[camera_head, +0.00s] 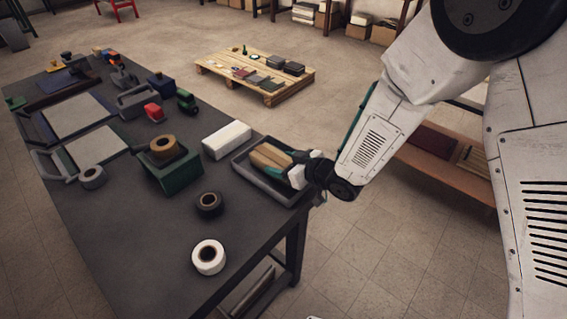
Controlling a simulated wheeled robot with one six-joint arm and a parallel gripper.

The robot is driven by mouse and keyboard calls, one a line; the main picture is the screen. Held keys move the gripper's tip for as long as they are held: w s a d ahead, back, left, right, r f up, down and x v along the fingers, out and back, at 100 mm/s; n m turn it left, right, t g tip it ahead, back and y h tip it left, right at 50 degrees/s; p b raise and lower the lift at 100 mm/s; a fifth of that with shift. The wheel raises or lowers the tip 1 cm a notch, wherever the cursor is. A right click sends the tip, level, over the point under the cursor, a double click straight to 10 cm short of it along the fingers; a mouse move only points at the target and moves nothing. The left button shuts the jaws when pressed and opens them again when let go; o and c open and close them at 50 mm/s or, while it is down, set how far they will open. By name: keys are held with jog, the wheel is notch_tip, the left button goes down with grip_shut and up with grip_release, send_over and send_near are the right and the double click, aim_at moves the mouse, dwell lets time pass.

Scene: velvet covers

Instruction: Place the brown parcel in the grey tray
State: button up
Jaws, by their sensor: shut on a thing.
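The brown parcel (268,157) is a tan block at the right edge of the dark table, within the outline of the grey tray (284,197). My gripper (290,167) reaches in from the right and is shut on the parcel's right end. Teal and pale parts show at the jaws. The fingers and wrist hide that end of the parcel and part of the tray's right side. I cannot tell whether the parcel touches the tray floor or is held just above it.
A white box (227,139) stands just left of the tray. A green bin (171,171) with a tape roll, a dark roll (209,204) and a white roll (208,257) are nearby. A wooden pallet (254,83) with flat items lies on the floor behind. The table's front right is clear.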

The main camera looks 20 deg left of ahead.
jog(key=o, duration=1.2)
jog(key=shift+f, duration=0.1)
jog(key=shift+r, duration=0.2)
jog(key=v, duration=1.2)
jog(key=shift+s, duration=0.1)
